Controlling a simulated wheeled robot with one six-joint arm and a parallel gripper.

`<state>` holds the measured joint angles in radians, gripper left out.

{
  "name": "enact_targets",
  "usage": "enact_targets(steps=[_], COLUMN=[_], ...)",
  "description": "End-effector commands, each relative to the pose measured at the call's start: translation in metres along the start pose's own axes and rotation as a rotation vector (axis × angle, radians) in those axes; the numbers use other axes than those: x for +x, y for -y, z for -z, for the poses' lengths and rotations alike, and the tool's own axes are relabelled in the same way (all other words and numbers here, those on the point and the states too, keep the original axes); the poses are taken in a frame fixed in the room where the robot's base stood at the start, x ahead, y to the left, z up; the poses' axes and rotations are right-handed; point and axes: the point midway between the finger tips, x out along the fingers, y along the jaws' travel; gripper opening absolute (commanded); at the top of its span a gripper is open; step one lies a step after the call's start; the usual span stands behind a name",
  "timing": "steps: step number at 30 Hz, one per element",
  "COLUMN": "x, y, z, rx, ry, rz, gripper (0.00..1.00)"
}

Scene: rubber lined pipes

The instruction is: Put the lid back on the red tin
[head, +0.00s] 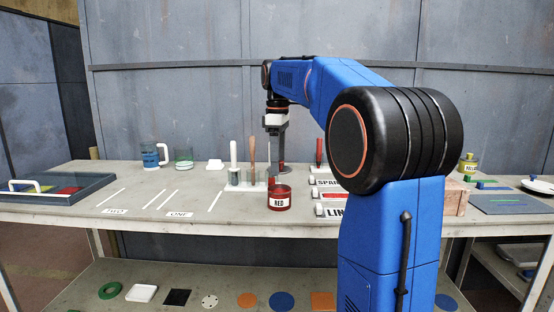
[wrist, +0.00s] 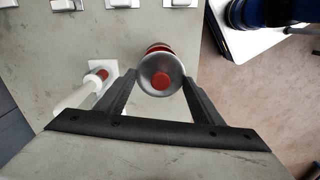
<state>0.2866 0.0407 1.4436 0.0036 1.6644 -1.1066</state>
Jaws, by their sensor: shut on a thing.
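The red tin (head: 279,200), labelled RED, stands upright near the front of the bench. My gripper (head: 281,168) is just above it, pointing down. In the wrist view, my gripper (wrist: 160,78) is shut on a round grey lid with a red centre (wrist: 161,75), held between the two fingers. Behind the lid, part of the red tin (wrist: 158,48) shows at the upper edge, and the rest is hidden. I cannot tell whether the lid touches the tin's rim.
A white rack with upright handled tools (head: 244,186) stands close left of the tin. Label blocks (head: 330,195) lie to its right. A yellow tin (head: 468,163) is far right, and a tray (head: 60,196) and mugs are at left. The bench's front edge is near.

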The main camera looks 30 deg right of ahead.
Motion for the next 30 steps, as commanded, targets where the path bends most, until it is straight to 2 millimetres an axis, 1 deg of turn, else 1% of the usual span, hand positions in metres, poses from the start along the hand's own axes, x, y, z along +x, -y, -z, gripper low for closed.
enact_targets(steps=[15, 22, 30], x=[0.041, 0.05, 0.052], y=[0.0, 0.0, 0.0], z=[0.0, 0.0, 0.0], rx=[0.0, 0.0, 0.0], ry=[0.001, 0.0, 0.0], rz=[0.001, 0.0, 0.0], gripper=[0.4, 0.4, 0.4])
